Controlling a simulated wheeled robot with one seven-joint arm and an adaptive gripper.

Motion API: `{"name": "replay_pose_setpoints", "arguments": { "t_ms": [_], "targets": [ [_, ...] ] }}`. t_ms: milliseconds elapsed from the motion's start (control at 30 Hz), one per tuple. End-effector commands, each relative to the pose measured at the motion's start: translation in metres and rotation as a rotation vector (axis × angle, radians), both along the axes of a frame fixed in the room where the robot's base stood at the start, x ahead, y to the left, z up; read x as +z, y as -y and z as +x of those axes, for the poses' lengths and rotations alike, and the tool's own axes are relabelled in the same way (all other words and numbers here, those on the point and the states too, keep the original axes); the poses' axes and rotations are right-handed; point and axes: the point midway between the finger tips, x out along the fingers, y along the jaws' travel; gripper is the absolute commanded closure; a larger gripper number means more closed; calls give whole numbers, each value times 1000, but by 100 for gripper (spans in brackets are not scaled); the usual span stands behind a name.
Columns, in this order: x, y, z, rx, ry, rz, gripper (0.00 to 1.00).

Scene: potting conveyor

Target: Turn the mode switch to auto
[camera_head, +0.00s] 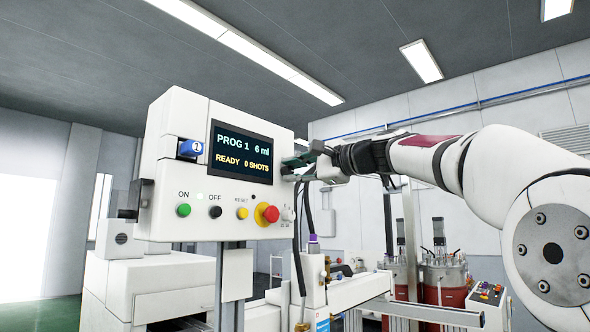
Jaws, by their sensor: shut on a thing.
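A white control box (168,215) stands on a post left of centre, its front facing me. A small pale grey knob (288,214) sits at the front's lower right, beside the red emergency button (270,214). The marks under this knob are too small to read, so I cannot tell for certain that it is the mode switch. My gripper (298,164) reaches in from the right to the box's right edge, above the grey knob. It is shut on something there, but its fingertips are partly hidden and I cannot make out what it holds.
The box carries a screen (244,152) reading PROG 1, 6 ml, READY, a blue piece marked 1 (190,148), and green (183,210), black (215,212) and yellow (242,213) buttons. Dark cables (297,265) hang below my gripper. Red tanks (445,291) stand behind at right.

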Motion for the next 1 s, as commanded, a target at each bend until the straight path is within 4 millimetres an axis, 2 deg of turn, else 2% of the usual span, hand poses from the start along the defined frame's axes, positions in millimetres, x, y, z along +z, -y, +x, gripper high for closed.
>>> {"name": "replay_pose_setpoints", "arguments": {
  "t_ms": [633,667,733,1000],
  "targets": [
    [-1,1,1,-2,-39,36,100],
    [-1,1,1,-2,-39,36,76],
    [-1,1,1,-2,-39,36,61],
    [-1,0,0,-1,-38,36,58]
  ]
}}
